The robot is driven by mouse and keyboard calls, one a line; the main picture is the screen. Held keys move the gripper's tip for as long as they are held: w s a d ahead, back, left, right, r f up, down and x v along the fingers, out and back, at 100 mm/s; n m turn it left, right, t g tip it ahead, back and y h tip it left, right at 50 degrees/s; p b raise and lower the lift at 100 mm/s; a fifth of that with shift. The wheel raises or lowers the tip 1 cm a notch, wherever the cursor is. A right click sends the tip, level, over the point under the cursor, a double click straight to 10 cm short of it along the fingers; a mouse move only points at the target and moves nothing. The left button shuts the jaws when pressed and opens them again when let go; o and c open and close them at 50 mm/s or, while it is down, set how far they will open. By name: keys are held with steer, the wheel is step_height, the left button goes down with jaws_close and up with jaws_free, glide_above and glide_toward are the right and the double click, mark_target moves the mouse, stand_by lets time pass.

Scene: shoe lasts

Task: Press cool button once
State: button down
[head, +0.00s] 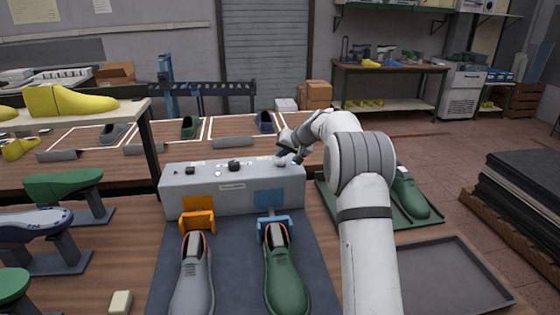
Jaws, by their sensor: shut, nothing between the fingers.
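A light grey control box (181,196) stands at the back of a dark mat on the bench. Its top carries several small buttons and a black knob (234,166); their labels are too small to read, so I cannot tell which is the cool button. A blue square (269,197) marks the right of its front face. My gripper (283,158) is at the right end of the box top, close to a pale round button (280,163). It is shut and empty. Whether it touches the button cannot be told.
A grey shoe (192,280) and a green shoe (284,280) lie before the box, below an orange clamp (198,216) and a blue clamp (273,225). A green tray (335,203) and an empty dark tray (450,285) are at right. A shelf (80,112) stands left.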

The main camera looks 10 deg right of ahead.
mark_target(282, 163)
steer(key=shift+r, duration=0.15)
steer(key=shift+r+p, duration=1.45)
steer(key=shift+r, duration=1.05)
steer(key=shift+s, duration=0.1)
steer(key=s+a+r+n+g+h, duration=0.1)
steer(key=s+r, duration=0.2)
steer(key=s, duration=0.9)
steer(key=s+a+r+g+h, duration=0.1)
steer(key=s+a+r, duration=0.15)
steer(key=s, duration=1.05)
steer(key=s+d+f+g+h, duration=0.1)
steer(key=s+f, duration=0.2)
steer(key=s, duration=1.1)
steer(key=s+d+f+g+h, duration=0.1)
steer(key=s+d+f+h, duration=0.1)
steer(key=s, duration=1.1)
steer(key=shift+s+f+n, duration=0.4)
steer(key=shift+f, duration=0.3)
